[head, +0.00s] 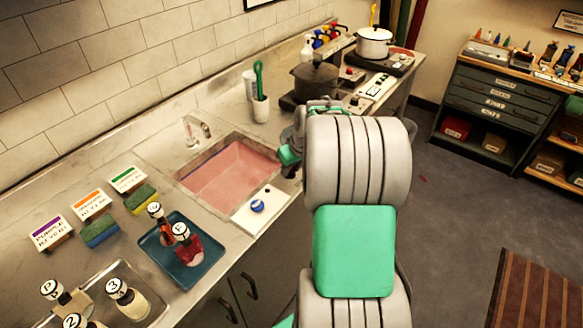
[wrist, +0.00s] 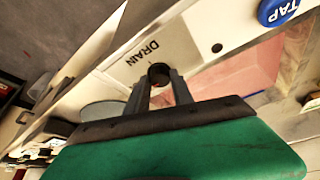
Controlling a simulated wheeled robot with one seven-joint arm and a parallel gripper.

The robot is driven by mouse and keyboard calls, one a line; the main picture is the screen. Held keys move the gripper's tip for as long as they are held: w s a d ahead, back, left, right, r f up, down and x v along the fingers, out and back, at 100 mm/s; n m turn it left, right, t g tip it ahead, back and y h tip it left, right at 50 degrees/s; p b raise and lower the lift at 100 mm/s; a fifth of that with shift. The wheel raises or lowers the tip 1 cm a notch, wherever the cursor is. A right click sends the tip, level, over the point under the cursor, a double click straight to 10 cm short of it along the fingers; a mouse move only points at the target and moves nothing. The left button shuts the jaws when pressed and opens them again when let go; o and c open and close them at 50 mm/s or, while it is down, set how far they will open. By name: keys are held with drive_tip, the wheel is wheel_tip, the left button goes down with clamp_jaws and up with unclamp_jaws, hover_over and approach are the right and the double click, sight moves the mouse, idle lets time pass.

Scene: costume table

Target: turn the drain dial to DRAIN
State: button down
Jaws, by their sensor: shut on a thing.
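My gripper (wrist: 160,82) is shut on the dark round drain dial (wrist: 158,73), whose top shows between the fingers in the wrist view. The word DRAIN is printed on the white panel (wrist: 178,52) right beside the dial. I cannot tell which way the dial points. In the head view my gripper (head: 290,155) is at the right end of the sink (head: 228,170), and my arm hides the dial there. The sink holds pinkish liquid.
A blue knob marked TAP (wrist: 278,11) is on the same panel; it also shows in the head view (head: 257,206). A blue tray (head: 180,255) with bottles stands left of the panel. A cup with a green tool (head: 260,108) and a dark pot (head: 315,78) stand behind.

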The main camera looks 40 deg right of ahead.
drive_tip(key=shift+m, duration=0.3)
drive_tip(key=m+b, duration=0.1)
drive_tip(key=m+h+b, duration=0.1)
drive_tip(key=m, duration=0.1)
drive_tip(key=shift+w+a+m+h, duration=0.1)
drive_tip(key=shift+a+m+h, duration=0.1)
drive_tip(key=shift+m+h, duration=0.1)
drive_tip(key=m+b, duration=0.1)
drive_tip(key=m, duration=0.1)
drive_tip(key=m+g+h, duration=0.1)
drive_tip(key=m, duration=0.1)
drive_tip(key=shift+w+a+h+b, duration=0.15)
drive_tip(key=shift+h+b, duration=0.15)
drive_tip(key=shift+b, duration=0.05)
drive_tip(key=m+g, duration=0.1)
drive_tip(key=m, duration=0.1)
drive_tip(key=m+g, duration=0.1)
drive_tip(key=m, duration=0.2)
drive_tip(key=shift+w+h+b, duration=0.1)
drive_tip(key=shift+h+b, duration=0.25)
drive_tip(key=shift+h, duration=0.05)
drive_tip(key=shift+w+r+m+g, duration=0.1)
drive_tip(key=shift+m+g, duration=0.3)
drive_tip(key=shift+m, duration=0.75)
drive_tip(key=shift+w+m+g, duration=0.1)
drive_tip(key=shift+m+g, duration=0.3)
drive_tip(key=shift+m, duration=0.75)
drive_tip(key=c, duration=1.1)
unclamp_jaws()
drive_tip(key=shift+s, duration=0.1)
